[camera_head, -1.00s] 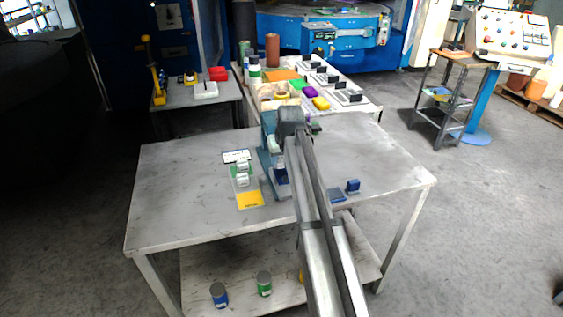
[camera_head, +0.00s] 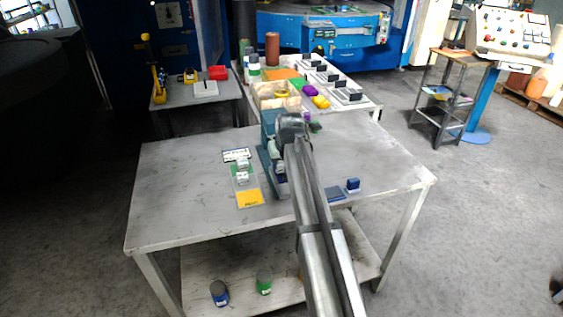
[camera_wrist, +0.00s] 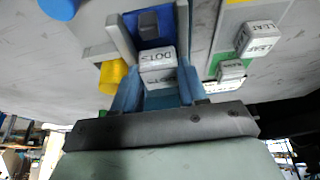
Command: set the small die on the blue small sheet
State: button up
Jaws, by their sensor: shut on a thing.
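My gripper (camera_wrist: 158,85) is shut on a white die marked DOTS (camera_wrist: 158,62), which shows between its blue fingers in the wrist view. A blue patch (camera_wrist: 160,39) with a dark block on it lies beyond the die; I cannot tell if it is the small sheet. In the head view, a flat blue sheet (camera_head: 335,195) lies right of my arm, and the held die is hidden. Two other white dies, one marked LEAF (camera_wrist: 258,38) and a smaller-looking one (camera_wrist: 230,70), sit on the strip of coloured sheets.
A blue-grey press (camera_head: 267,150) stands close to my gripper on the grey table (camera_head: 180,210). A yellow sheet (camera_head: 249,198) ends the strip at left. The table's left and right ends are clear.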

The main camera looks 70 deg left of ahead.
jog(key=o, duration=0.8)
jog(key=shift+d+f, duration=0.1)
jog(key=shift+f, duration=0.05)
jog(key=shift+o, duration=0.2)
jog(key=shift+w+r, duration=0.1)
jog(key=shift+r, duration=0.2)
jog(key=v, duration=1.2)
jog(key=shift+r, duration=0.4)
